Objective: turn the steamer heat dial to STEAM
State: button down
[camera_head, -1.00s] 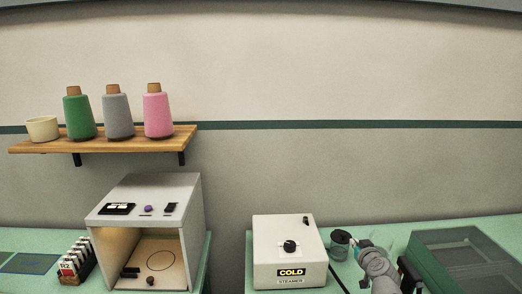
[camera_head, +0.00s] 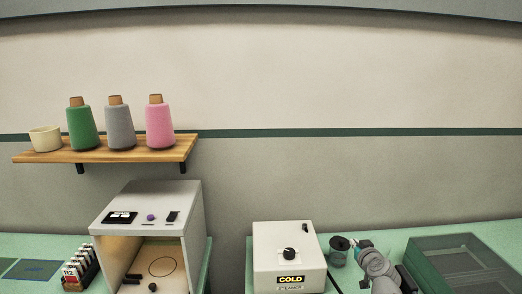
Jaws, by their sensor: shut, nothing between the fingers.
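The steamer (camera_head: 267,258) is a white box at the lower middle, with a round black heat dial (camera_head: 288,254) on top. Its display (camera_head: 291,280) reads COLD. The dial's pointer mark is too small to read surely. My gripper (camera_head: 353,243) shows only as a small dark end of my grey arm at the lower right. It looks shut and empty, right of the steamer and apart from the dial; its fingers are hard to make out.
A green clear-sided tray (camera_head: 440,282) is at the right. An open-fronted white machine (camera_head: 193,232) stands left of the steamer, with a gap between. A shelf (camera_head: 110,155) holds yarn cones.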

aim_at(289, 253)
jog(key=k, duration=1)
